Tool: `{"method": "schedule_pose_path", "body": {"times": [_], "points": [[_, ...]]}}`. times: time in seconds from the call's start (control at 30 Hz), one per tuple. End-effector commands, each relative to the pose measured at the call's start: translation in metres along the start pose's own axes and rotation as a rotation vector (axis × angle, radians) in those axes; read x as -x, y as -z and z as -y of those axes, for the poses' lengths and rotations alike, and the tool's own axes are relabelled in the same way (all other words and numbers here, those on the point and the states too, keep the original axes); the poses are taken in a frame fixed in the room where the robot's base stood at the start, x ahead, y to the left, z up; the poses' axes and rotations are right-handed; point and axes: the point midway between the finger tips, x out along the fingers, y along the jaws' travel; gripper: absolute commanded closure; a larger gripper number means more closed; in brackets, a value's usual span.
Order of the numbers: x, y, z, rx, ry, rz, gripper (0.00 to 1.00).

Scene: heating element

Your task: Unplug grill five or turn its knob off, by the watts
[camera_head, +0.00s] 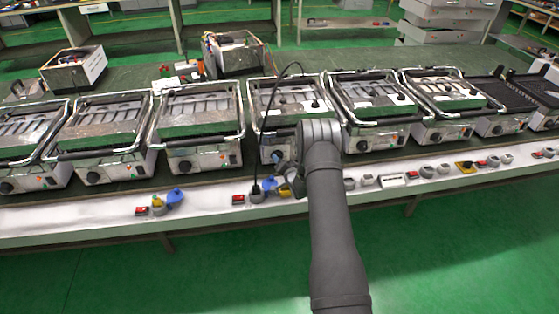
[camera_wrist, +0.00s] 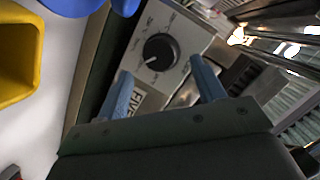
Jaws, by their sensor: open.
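Grill five (camera_head: 262,104) is a silver contact grill standing behind my arm in the head view. In the wrist view, its front panel carries a round black knob (camera_wrist: 161,51) with a white pointer mark and a partly hidden "FIVE" label (camera_wrist: 138,101). My gripper (camera_wrist: 164,82) is open, its two blue fingers apart, with the knob just beyond and between the tips. I cannot tell whether they touch the panel. In the head view my gripper (camera_head: 280,164) covers much of that panel. A black cable (camera_head: 261,130) arches over the grill to a plug at the socket (camera_head: 256,192) on the white strip.
More grills (camera_head: 197,110) stand close on both sides. The white strip (camera_head: 210,212) along the front holds red switches (camera_head: 238,200), sockets, and a blue-and-yellow connector (camera_head: 172,198). A yellow part (camera_wrist: 18,55) and a blue part lie left in the wrist view. The floor in front is clear.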

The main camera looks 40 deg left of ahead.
Motion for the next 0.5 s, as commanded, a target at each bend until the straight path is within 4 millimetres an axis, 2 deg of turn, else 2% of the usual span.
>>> {"method": "schedule_pose_path", "body": {"times": [0.2,0.5], "points": [[-0.027,-0.001,0.000,0.001,0.001,0.000,0.37],[-0.037,0.000,0.001,0.001,0.000,0.000,0.37]]}}
